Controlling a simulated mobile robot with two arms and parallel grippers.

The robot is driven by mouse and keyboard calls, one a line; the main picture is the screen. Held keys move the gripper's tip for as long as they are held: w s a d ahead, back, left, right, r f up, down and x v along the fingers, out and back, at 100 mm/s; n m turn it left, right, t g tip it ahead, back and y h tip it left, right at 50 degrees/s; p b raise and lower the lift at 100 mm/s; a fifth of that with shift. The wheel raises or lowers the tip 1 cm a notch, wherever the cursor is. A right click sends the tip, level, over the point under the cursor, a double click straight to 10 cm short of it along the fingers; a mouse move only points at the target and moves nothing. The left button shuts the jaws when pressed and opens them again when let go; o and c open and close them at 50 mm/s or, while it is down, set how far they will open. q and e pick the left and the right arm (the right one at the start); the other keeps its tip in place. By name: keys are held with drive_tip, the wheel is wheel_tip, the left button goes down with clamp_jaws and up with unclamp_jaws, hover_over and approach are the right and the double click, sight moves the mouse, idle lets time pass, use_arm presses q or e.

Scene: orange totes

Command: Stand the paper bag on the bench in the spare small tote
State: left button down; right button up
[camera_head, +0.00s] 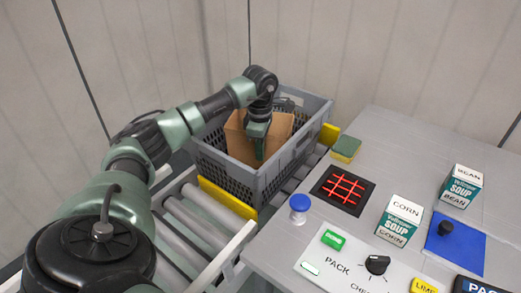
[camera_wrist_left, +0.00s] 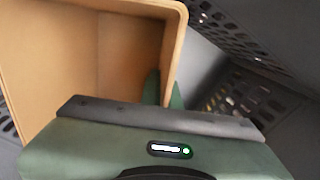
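The brown paper bag (camera_head: 240,143) is inside a grey mesh-sided tote (camera_head: 222,170) beside the bench. My left gripper (camera_head: 259,150) reaches down into the tote at the bag's side. In the left wrist view, the open-topped bag (camera_wrist_left: 125,45) shows its empty inside. The fingers of my left gripper (camera_wrist_left: 165,90) lie close on either side of one bag wall and pinch it. The bag's bottom is hidden, so I cannot tell whether it touches the tote floor. My right gripper is not in view.
The tote stands on a roller conveyor (camera_head: 190,222) with yellow guides (camera_head: 228,197). The grey bench (camera_head: 395,140) holds a sponge (camera_head: 346,147), a red-grid black pad (camera_head: 343,190), a blue knob (camera_head: 299,204), soup cartons (camera_head: 399,221) and a blue mat (camera_head: 467,250).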

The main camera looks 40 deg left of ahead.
use_arm(q)
drive_tip(key=c, duration=1.7)
unclamp_jaws()
drive_tip(key=shift+r, duration=0.35)
drive_tip(key=r+p, duration=0.5)
drive_tip(key=r, duration=0.1)
drive_tip(key=r+p, duration=0.5)
drive_tip(key=r, duration=0.1)
drive_tip(key=shift+s+d+r+p, duration=0.15)
drive_tip(key=shift+s+r+p, duration=0.1)
drive_tip(key=shift+p, duration=0.1)
drive_tip(key=shift+w, duration=0.1)
